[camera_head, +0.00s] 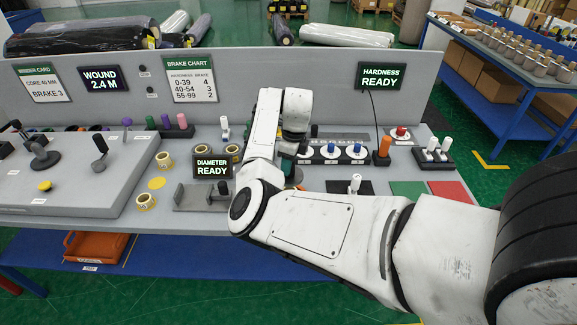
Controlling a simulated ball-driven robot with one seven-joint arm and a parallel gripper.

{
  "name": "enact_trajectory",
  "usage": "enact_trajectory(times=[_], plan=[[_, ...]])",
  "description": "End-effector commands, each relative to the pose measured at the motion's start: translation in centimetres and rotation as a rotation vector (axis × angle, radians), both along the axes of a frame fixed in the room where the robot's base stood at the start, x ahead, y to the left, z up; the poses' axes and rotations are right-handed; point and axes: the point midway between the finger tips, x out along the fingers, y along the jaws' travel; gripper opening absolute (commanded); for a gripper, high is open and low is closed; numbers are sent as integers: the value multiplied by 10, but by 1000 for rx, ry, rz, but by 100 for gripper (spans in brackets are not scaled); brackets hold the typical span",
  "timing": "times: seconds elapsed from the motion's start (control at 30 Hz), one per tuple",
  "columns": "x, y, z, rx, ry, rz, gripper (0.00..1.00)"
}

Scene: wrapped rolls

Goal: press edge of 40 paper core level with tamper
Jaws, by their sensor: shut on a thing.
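My gripper (292,146) points down at the middle of the bench, mostly hidden by my white arm. It is shut on a teal-green piece (291,170), partly visible below it; I cannot tell whether this is the tamper. Yellow-rimmed paper cores lie left of my arm: one core (164,160) by the raised panel, another core (146,202) nearer the front, and a further core (233,150) behind the "DIAMETER READY" display (212,167). Their size marks are too small to read, so I cannot tell which is the 40. Contact below my gripper is hidden.
A grey fixture (190,200) stands front left of my arm. The back panel (230,55) carries cards and displays. Right of my gripper are blue-knobbed pieces (331,149), an orange-based piece (383,150) and white-handled pieces (434,150). Green (408,188) and red pads lie front right.

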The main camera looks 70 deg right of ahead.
Motion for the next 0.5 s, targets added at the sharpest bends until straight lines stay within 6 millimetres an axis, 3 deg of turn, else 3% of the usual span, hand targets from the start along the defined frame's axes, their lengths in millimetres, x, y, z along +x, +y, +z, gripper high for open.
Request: enact_trajectory(times=[0.2, 0.5], plan=[[1, 0, 15, -3, -1, 1, 0], [1, 0, 16, -2, -1, 1, 0]])
